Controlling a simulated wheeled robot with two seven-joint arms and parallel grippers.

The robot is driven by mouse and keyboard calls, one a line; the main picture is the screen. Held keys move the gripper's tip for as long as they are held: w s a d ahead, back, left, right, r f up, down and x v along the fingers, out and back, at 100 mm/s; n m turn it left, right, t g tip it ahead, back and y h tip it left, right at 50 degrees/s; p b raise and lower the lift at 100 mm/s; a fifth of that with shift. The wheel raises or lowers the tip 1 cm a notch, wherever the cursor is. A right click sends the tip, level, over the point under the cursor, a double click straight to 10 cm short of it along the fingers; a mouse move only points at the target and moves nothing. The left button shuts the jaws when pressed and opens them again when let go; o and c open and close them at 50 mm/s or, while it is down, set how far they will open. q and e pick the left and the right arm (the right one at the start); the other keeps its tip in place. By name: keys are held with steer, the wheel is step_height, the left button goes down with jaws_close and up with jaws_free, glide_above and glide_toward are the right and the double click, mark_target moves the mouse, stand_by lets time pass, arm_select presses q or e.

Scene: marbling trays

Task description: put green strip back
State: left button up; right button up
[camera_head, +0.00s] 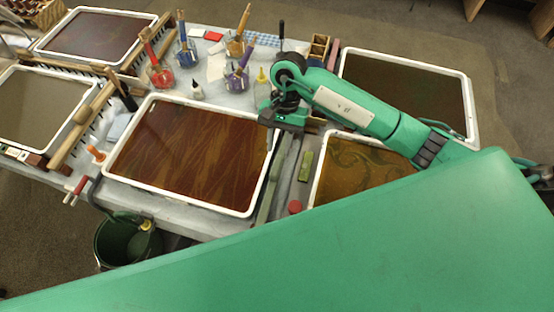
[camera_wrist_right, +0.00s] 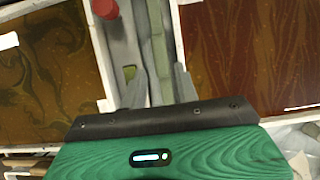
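A long grey-green strip (camera_head: 272,182) lies between the red-brown tray (camera_head: 250,212) and the gold-swirled tray (camera_head: 314,190). It also shows in the right wrist view (camera_wrist_right: 158,55), running away from me between my fingers. A short olive-green piece (camera_head: 305,166) lies to its right in the head view; part of it shows beside a finger in the right wrist view (camera_wrist_right: 129,72). My right gripper (camera_head: 283,130) is over the far end of the long strip. Its fingers (camera_wrist_right: 160,88) are apart, one on each side of the strip; I cannot tell whether they touch it. My left gripper is not in view.
A red round object (camera_head: 295,207) sits near the table's front edge. A dark tray (camera_head: 472,132) is at the right. Jars with brushes (camera_head: 186,55) and bottles (camera_head: 197,92) stand behind. A green bucket (camera_head: 128,245) is below the front edge. My own green body hides the lower right.

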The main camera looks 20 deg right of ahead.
steer(key=shift+v, duration=1.4)
